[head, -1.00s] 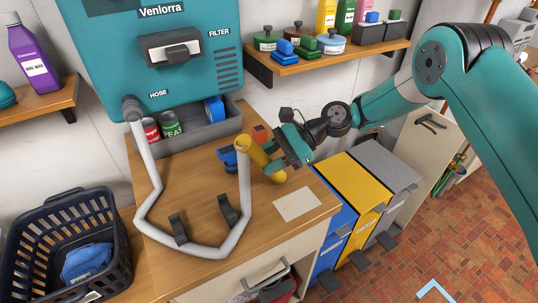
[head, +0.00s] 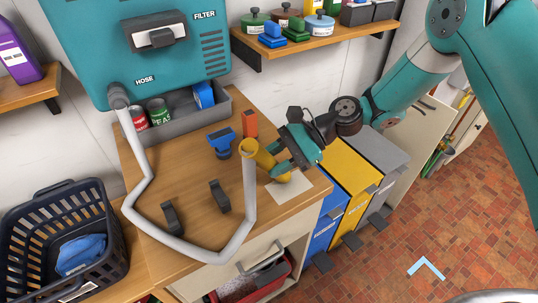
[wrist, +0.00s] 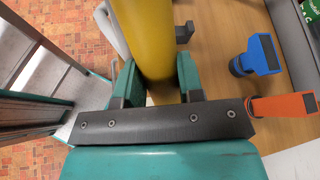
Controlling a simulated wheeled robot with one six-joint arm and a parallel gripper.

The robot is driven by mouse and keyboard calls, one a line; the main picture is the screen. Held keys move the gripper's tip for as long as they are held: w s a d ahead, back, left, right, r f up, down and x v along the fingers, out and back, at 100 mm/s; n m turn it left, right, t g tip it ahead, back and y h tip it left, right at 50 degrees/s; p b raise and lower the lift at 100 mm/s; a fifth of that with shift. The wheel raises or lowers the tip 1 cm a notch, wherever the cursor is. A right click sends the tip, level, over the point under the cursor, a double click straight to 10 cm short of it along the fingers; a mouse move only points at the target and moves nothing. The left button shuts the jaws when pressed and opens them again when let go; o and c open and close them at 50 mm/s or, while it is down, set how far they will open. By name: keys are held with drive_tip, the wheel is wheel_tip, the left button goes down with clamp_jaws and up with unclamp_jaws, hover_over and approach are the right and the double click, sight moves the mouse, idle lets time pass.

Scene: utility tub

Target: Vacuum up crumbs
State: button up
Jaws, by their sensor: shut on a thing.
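My gripper (head: 283,157) is shut on a yellow tube (head: 262,158), the hose's end piece, which is tilted above the counter. The tube also fills the space between my fingers (wrist: 158,88) in the wrist view. A grey hose (head: 136,170) runs from the teal vacuum unit (head: 112,60) to the tube. A blue nozzle (head: 221,142) and an orange nozzle (head: 250,124) lie on the counter beyond the tube; the blue one (wrist: 263,55) and orange one (wrist: 284,106) also show in the wrist view. I cannot make out any crumbs.
A pale square (head: 298,186) lies on the counter by the tube. Two black holders (head: 221,197) stand near the hose. A grey tray (head: 178,128) with cans is behind. A dark basket (head: 30,225) stands left; yellow (head: 352,170) and grey bins stand right.

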drive_tip(key=shift+s, duration=3.55)
drive_tip(key=shift+w+a, duration=3.75)
drive_tip(key=shift+w, duration=1.75)
drive_tip(key=shift+r+p, duration=2.5)
drive_tip(key=shift+r, duration=0.45)
